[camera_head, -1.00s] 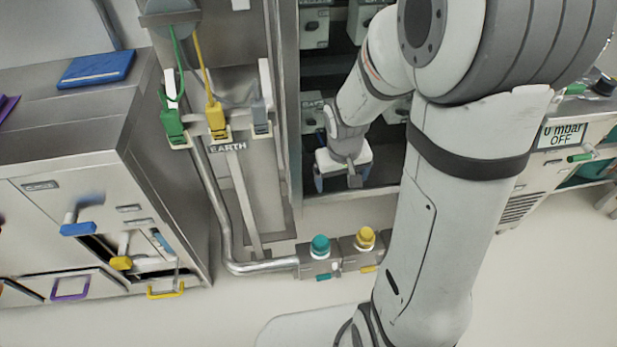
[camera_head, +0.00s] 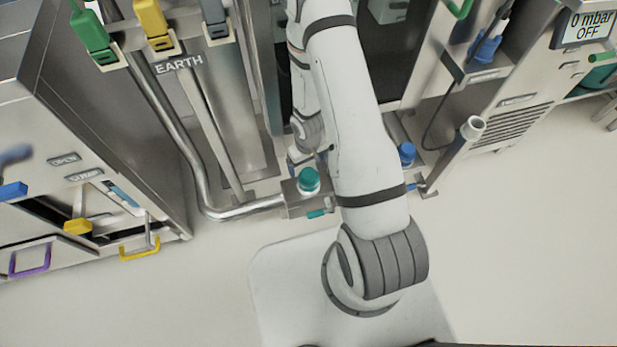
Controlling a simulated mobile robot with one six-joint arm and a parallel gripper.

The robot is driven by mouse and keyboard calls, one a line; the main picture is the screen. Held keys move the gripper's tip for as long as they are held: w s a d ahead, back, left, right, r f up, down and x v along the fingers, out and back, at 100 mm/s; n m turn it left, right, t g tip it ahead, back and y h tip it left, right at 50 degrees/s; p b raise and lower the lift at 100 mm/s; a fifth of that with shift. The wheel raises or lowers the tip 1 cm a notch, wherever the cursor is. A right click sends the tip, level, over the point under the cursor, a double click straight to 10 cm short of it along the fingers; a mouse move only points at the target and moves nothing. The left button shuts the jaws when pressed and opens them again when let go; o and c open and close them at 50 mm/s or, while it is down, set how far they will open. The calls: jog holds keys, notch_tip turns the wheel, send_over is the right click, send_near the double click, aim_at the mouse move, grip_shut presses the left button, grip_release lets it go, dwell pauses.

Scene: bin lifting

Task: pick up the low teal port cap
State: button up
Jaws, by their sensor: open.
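The low teal port cap (camera_head: 309,180) is a round knob seated on a small metal block (camera_head: 300,205) at the end of a bent pipe, low down near the floor. My gripper (camera_head: 299,160) is open and partly hidden behind my own forearm. In the picture it lies just above the teal cap. I cannot tell how far apart in depth they are, and I see no grip on the cap. The right part of the block is hidden by my arm.
A small teal tab (camera_head: 317,213) juts from the block's front. A blue cap (camera_head: 406,153) sits to the right of my arm. The metal pipe (camera_head: 170,120) runs down on the left. A cabinet with a yellow handle (camera_head: 140,252) stands further left. The floor in front is open.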

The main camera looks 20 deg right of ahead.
aim_at(309, 174)
jog(key=shift+s+d+f+b, duration=0.1)
jog(key=shift+f+b, duration=1.45)
jog(key=shift+f, duration=0.1)
jog(key=shift+d+f+b, duration=0.1)
jog(key=shift+f+b, duration=1.45)
jog(key=shift+f, duration=0.1)
jog(key=shift+r, duration=0.1)
jog(key=c, duration=1.3)
jog(key=shift+o, duration=0.2)
jog(key=shift+r, duration=0.1)
notch_tip(309, 174, up, 10)
jog(key=p, duration=1)
